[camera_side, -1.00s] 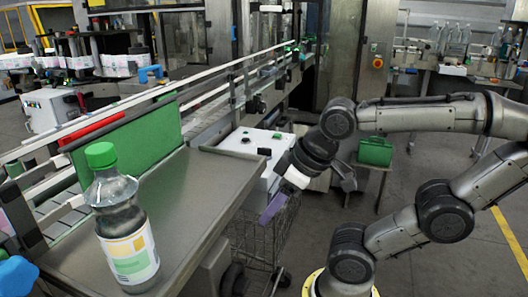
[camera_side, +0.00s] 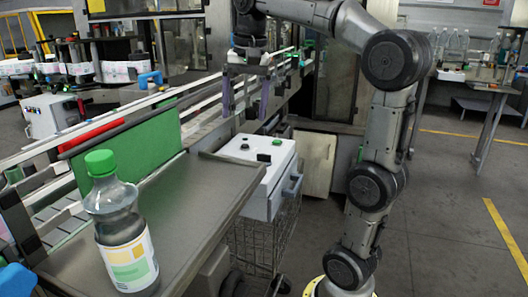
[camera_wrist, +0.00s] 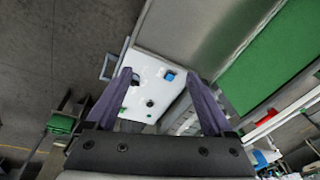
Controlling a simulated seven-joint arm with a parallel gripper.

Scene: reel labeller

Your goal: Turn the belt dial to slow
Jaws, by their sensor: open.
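The white control box (camera_side: 262,172) stands beside the metal table, with a few small dark controls on its top face. I cannot tell which control is the belt dial, nor read any marks. My gripper (camera_side: 245,106) is open and empty, pointing down, above and behind the box in the side view. Its two purple fingers are wide apart in the wrist view (camera_wrist: 160,76) and appear clear of the box.
A bottle with a green cap (camera_side: 127,240) stands on the metal table (camera_side: 190,205) at the front left. A green panel (camera_side: 125,150) and conveyor rails lie behind it. A wire cart (camera_side: 262,240) is below the box.

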